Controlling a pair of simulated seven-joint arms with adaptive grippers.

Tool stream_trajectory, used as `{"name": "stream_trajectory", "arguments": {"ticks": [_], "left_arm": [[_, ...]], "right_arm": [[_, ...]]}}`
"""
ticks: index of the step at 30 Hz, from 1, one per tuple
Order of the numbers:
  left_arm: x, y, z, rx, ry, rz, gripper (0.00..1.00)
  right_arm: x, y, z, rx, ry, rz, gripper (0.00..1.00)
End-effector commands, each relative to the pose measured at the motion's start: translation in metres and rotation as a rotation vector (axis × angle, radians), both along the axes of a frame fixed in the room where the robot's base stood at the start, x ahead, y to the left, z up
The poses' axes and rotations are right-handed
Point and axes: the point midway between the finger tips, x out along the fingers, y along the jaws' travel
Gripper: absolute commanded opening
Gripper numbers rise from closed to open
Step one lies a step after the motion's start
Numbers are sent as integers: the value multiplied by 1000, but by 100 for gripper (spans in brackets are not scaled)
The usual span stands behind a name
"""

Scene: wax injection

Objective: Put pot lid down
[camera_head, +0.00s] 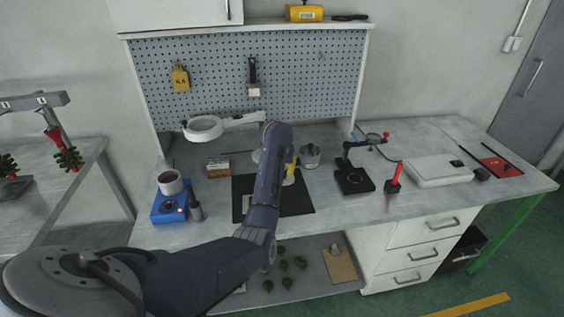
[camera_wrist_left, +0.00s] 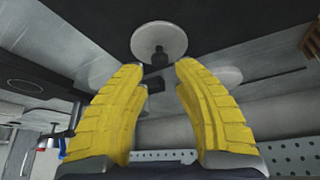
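The pot lid (camera_wrist_left: 159,38) shows in the left wrist view as a pale round disc with a dark knob, just beyond my fingertips. My left gripper (camera_wrist_left: 161,66) has yellow fingers held apart, with a gap on either side of the knob; I see no contact. A small metal pot (camera_head: 310,158) stands right of the gripper. My right gripper is not in view.
A blue heater (camera_head: 167,212) with a pot of brown contents (camera_head: 172,184) stands at left. A wooden block (camera_head: 217,167), magnifier lamp (camera_head: 204,128), black stand (camera_head: 354,181) and white flat case (camera_head: 437,171) surround the mat. The front right bench top is mostly clear.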

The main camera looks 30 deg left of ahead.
Motion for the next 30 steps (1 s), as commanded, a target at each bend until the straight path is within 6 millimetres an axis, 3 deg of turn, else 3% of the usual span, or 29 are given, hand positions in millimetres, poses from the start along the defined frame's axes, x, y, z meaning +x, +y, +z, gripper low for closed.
{"name": "stream_trajectory", "arguments": {"ticks": [6, 12, 30], "left_arm": [[-13, -6, 32, -2, -4, 1, 27], [-21, -9, 49, -1, -3, 0, 27], [-24, -9, 55, 0, -1, 1, 27]], "right_arm": [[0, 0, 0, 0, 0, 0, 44], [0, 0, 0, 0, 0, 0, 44], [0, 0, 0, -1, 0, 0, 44]]}}
